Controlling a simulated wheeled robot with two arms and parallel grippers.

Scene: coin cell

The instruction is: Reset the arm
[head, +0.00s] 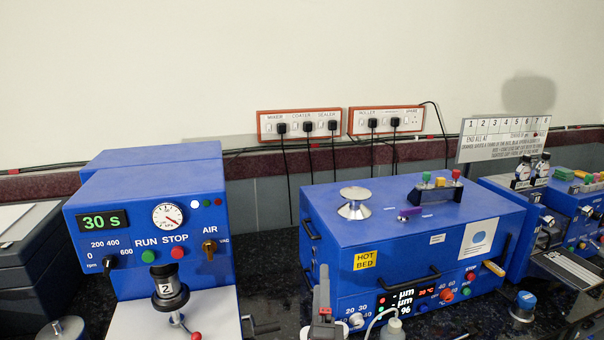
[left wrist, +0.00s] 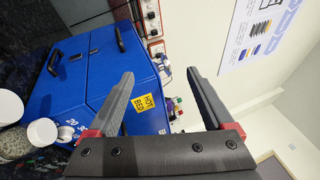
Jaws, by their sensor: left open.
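My left gripper (head: 322,292) shows at the bottom middle of the head view, grey with a red part, in front of the blue hot-bed machine (head: 410,225). In the left wrist view my left gripper (left wrist: 161,74) has its two grey fingers spread wide apart with nothing between them. The blue machine (left wrist: 85,75) with its yellow HOT BED label shows tilted beyond the fingers. The fingers look clear of it. My right gripper is not in view.
A blue machine (head: 150,225) with a 30 s display stands at left, a "2" cylinder (head: 170,288) at its front. A white-topped bottle (head: 393,329) is right of the gripper. More blue equipment (head: 570,215) stands at right. Outlet strips (head: 300,123) hang on the wall.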

